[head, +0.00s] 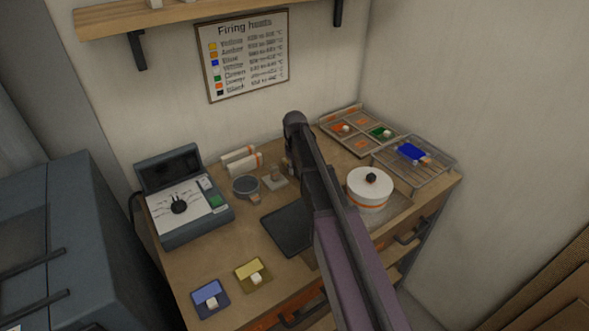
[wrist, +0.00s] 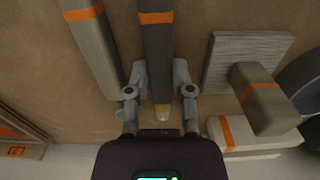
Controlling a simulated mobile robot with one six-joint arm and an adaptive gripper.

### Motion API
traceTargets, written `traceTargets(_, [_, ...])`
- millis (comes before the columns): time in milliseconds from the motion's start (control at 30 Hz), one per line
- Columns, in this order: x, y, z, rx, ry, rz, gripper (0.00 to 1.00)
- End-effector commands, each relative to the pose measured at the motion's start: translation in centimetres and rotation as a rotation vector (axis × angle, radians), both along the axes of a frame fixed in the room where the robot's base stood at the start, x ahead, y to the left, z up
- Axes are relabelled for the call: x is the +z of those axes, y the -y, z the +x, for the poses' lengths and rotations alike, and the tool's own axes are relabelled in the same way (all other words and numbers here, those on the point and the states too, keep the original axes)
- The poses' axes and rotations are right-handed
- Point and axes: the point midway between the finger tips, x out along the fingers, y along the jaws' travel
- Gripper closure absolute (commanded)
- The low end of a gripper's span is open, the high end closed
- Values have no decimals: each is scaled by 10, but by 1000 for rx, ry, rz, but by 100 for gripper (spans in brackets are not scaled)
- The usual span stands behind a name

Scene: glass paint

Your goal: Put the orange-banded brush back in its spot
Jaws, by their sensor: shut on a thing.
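In the wrist view, my gripper (wrist: 160,70) is shut on a dark grey shaft with an orange band, the orange-banded brush (wrist: 157,45). It runs from the top edge of the picture down between the fingers and has a pale yellowish tip nearest my palm. Another grey bar with an orange band (wrist: 93,45) is just left of it, apart from the fingers. A square grey base with a banded block on it (wrist: 225,50) is to the right. In the head view, my arm hides the gripper and the brush. I cannot tell which spot is the brush's.
A white orange-striped pot (head: 367,190), a wire rack (head: 440,150) and a tile tray (head: 335,123) are to the right. A grey cup (head: 246,187), banded white rolls (head: 240,160) and a controller box (head: 185,205) are to the left.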

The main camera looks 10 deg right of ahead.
Motion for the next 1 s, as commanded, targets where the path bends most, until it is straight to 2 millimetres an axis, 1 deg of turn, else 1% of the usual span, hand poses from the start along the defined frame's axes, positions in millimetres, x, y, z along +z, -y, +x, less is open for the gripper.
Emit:
traceTargets(367, [-3, 0, 0, 0, 0, 0, 100])
traceTargets(400, [-3, 0, 0, 0, 0, 0, 64])
traceTargets(467, [-3, 0, 0, 0, 0, 0, 46])
traceTargets(500, [-3, 0, 0, 0, 0, 0, 34])
traceTargets(533, [-3, 0, 0, 0, 0, 0, 30])
traceTargets(1000, [-3, 1, 0, -1, 0, 0, 30])
